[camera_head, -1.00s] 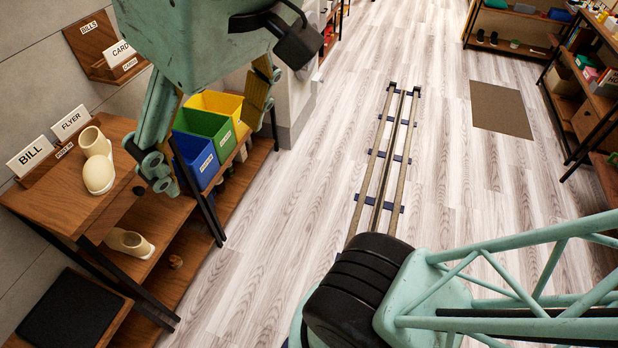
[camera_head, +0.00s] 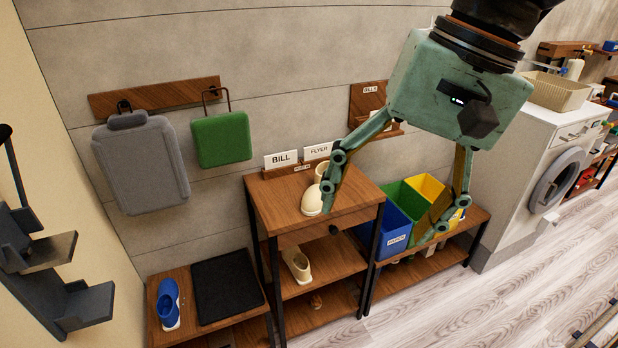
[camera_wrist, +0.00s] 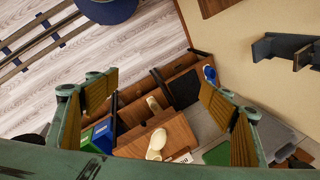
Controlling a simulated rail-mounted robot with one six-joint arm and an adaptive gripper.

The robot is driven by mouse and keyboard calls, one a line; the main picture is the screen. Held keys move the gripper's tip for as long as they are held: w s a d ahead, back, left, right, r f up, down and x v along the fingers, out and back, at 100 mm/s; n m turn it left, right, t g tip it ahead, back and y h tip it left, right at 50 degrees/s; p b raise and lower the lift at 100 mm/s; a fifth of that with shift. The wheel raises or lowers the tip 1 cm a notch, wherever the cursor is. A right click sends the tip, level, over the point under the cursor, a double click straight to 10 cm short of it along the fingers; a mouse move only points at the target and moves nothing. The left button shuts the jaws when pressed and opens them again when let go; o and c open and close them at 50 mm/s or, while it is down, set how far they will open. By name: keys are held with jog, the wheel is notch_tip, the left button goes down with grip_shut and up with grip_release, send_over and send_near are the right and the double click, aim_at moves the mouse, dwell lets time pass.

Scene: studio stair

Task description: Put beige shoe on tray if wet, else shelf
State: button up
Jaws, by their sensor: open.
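A beige shoe (camera_head: 316,190), boot-like, stands on the wooden top of a small cabinet; it also shows in the wrist view (camera_wrist: 156,143). My gripper's left finger covers part of it in the head view. Another beige shoe (camera_head: 297,262) lies on the cabinet's middle shelf (camera_head: 330,262), also in the wrist view (camera_wrist: 153,103). I cannot tell whether either is wet. A flat black tray (camera_head: 226,287) lies on the low bench left of the cabinet. My gripper (camera_head: 378,216) is open and empty, above and in front of the cabinet, apart from the shoes.
A blue shoe (camera_head: 168,303) stands left of the tray. BILL (camera_head: 281,159) and FLYER (camera_head: 317,151) signs stand behind the cabinet top. Blue, green and yellow bins (camera_head: 398,228) are to the right, near a washing machine (camera_head: 535,160). Grey and green bags hang above.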

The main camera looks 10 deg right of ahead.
jog(key=w+a+f+m+y+b, duration=0.1)
jog(key=w+a+f+m+y, duration=0.15)
jog(key=w, duration=0.85)
jog(key=w+a+f+m+y, duration=0.1)
jog(key=w+f+m+y, duration=0.25)
jog(key=w, duration=0.75)
jog(key=w+a+f+m+y+b, duration=0.1)
jog(key=w+f+m+y, duration=0.2)
jog(key=w, duration=0.9)
jog(key=m+t+y, duration=0.4)
jog(key=m+t, duration=0.3)
jog(key=m, duration=0.4)
send_near(318, 166)
jog(key=shift+a+r+b, duration=0.35)
jog(key=shift+a, duration=0.05)
jog(key=shift+w+d+f, duration=0.15)
jog(key=shift+d+f, duration=0.05)
jog(key=shift+f, duration=0.3)
jog(key=shift+a, duration=0.15)
jog(key=b+x, duration=0.1)
jog(key=x, duration=0.7)
jog(key=shift+w+a, duration=0.1)
jog(key=shift+w, duration=0.1)
jog(key=shift+a, duration=0.1)
